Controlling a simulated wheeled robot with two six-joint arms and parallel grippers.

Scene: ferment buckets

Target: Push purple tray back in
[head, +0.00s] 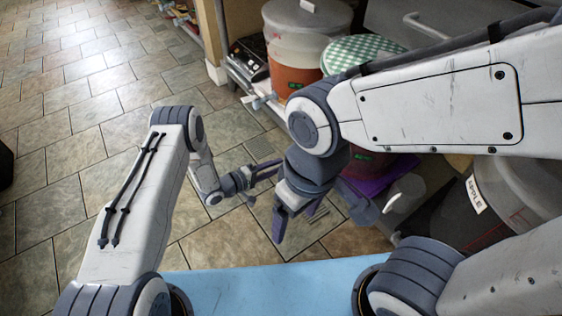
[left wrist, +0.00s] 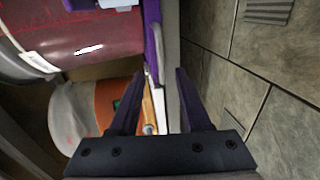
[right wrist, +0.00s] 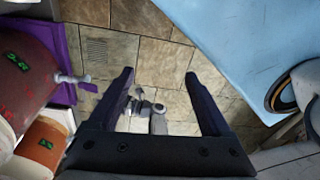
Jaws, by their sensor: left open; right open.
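The purple tray (head: 380,178) holds a bucket of dark red liquid (right wrist: 30,75), low on the right in the head view and partly hidden by my right arm. In the right wrist view, the tray's purple rim (right wrist: 72,32) shows at the upper left, with the bucket's tap pointing out past it. In the left wrist view, the tray's purple edge (left wrist: 152,30) runs near the fingertips. My left gripper (head: 276,171) is open and empty, in front of the tray; I cannot tell whether it touches. My right gripper (head: 298,226) is open and empty, nearer, over the floor.
An orange-filled bucket (head: 290,78) and a green-checked lid (head: 358,52) stand farther along the shelf. A grey bucket labelled APPLE (head: 510,185) stands at the right. A black device (head: 247,58) sits near the shelf edge.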

